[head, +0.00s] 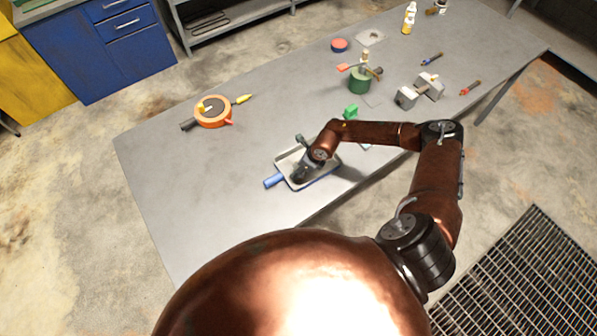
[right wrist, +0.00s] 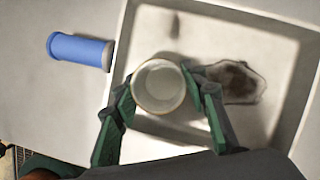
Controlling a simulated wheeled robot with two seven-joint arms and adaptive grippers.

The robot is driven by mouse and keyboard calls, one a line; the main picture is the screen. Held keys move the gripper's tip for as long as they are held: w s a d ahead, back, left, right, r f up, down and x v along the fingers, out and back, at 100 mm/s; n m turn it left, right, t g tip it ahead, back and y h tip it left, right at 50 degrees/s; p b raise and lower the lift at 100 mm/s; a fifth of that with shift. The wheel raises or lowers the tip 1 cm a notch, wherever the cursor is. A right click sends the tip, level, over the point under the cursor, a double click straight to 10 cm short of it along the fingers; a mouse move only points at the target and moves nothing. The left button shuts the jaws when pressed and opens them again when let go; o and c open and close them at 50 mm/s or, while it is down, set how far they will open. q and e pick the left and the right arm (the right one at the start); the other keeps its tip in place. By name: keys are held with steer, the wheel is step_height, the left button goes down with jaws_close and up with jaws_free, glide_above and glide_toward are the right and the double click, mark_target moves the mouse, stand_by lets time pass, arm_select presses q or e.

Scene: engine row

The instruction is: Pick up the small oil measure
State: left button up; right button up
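The small oil measure (right wrist: 158,87) is a round, pale cup with a tan rim, seen from above in the right wrist view. My right gripper (right wrist: 160,82) has its green fingers on both sides of the cup, and both appear to touch its wall. The cup is over a pale tray (right wrist: 121,60) with a blue handle (right wrist: 80,51); I cannot tell whether it touches the tray floor. In the head view my right gripper (head: 301,168) is down at the tray (head: 326,176) and hides the cup. My left gripper is not in view.
The grey table (head: 190,180) is clear left of the tray. A green block (head: 351,111), a green can (head: 359,80), grey metal blocks (head: 407,97) and screwdrivers stand or lie farther right. An orange reel (head: 228,119) lies at the far left. A dark stain (right wrist: 238,82) marks the tray floor.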

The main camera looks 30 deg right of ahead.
steer(key=c, duration=0.7)
steer(key=shift+r, duration=0.1)
